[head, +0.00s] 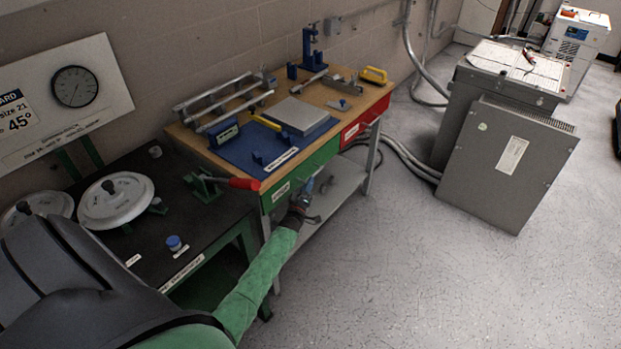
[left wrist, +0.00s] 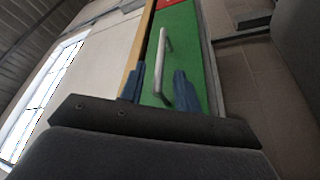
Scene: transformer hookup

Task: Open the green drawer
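The green drawer (head: 318,163) is in the front of the wooden-topped workbench and looks closed. Its green front (left wrist: 183,45) fills the middle of the left wrist view, with a pale bar handle (left wrist: 162,62) standing off it. My left gripper (head: 309,186) is at the drawer front in the head view. In the left wrist view its two blue fingers (left wrist: 160,72) are apart, one on each side of the handle's near part. I cannot tell whether either finger touches the bar. My right gripper is not in view.
A red drawer (head: 360,128) sits right of the green one. A lower shelf (head: 340,185) lies under the bench. A red-handled tool (head: 244,183) juts near the bench's left corner. A grey cabinet (head: 505,160) stands right; the floor (head: 400,270) in front is clear.

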